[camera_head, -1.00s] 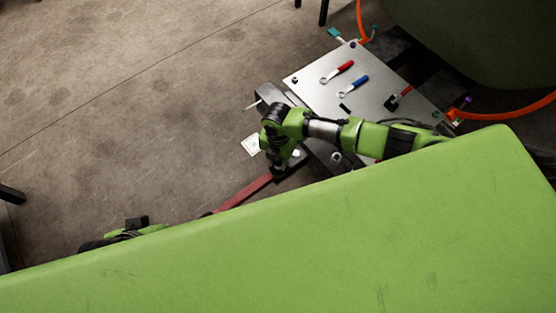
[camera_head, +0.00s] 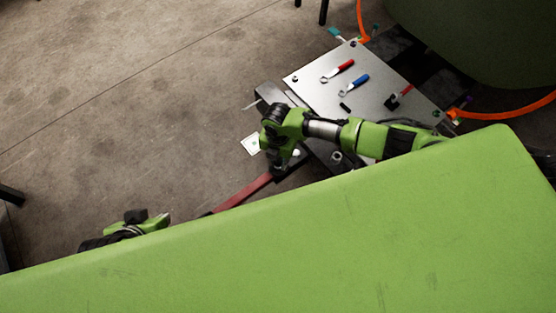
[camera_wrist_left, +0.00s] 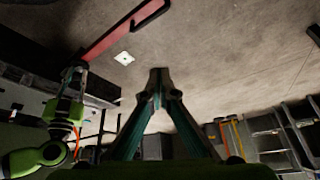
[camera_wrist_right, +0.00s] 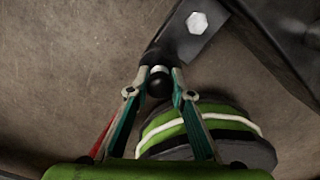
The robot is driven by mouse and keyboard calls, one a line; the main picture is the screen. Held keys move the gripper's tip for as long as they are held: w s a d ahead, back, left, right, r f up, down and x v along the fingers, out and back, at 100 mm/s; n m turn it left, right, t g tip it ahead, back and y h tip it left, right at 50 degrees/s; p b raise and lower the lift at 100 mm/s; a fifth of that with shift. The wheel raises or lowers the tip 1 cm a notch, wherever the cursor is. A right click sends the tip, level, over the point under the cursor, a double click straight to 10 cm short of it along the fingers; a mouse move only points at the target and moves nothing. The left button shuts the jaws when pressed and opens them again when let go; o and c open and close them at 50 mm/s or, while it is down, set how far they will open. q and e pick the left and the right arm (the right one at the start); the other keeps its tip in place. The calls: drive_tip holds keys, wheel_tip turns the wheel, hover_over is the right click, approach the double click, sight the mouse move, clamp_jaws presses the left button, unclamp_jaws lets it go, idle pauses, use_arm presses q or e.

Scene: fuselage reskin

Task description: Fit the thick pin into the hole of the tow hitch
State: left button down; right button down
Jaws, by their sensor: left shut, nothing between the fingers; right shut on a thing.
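In the right wrist view my right gripper (camera_wrist_right: 160,78) is shut on a small part with a dark round end (camera_wrist_right: 160,84) and a pale top, apparently the thick pin. It is at the end of a dark metal bracket with a pale hex bolt (camera_wrist_right: 197,22), apparently the tow hitch. I cannot tell whether the pin is in the hole; the hole is hidden. In the head view my right gripper (camera_head: 280,168) is over the end of the red tow bar (camera_head: 243,192). My left gripper (camera_wrist_left: 158,76) is shut and empty, above the floor, apart from the bar.
A metal-topped cart (camera_head: 325,92) carries a red-handled wrench (camera_head: 344,68), a blue-handled wrench (camera_head: 358,83) and a red-and-black tool (camera_head: 398,97). A white card (camera_head: 250,145) lies on the floor. A large green panel (camera_head: 300,240) fills the foreground.

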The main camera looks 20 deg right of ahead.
use_arm(q)
drive_tip(key=shift+w+d+r+t, duration=0.1)
drive_tip(key=shift+w+d+t, duration=0.1)
drive_tip(key=shift+w, duration=0.25)
drive_tip(key=shift+w+d+r+t, duration=0.1)
drive_tip(key=shift+w+d+t, duration=0.1)
drive_tip(key=shift+w, duration=0.2)
use_arm(e)
drive_tip(key=shift+f, duration=0.3)
use_arm(q)
drive_tip(key=shift+w+r+b, duration=0.1)
drive_tip(key=shift+w+b, duration=0.15)
drive_tip(key=shift+b, duration=0.05)
use_arm(e)
drive_tip(key=shift+f, duration=0.1)
drive_tip(key=c, duration=1.7)
unclamp_jaws()
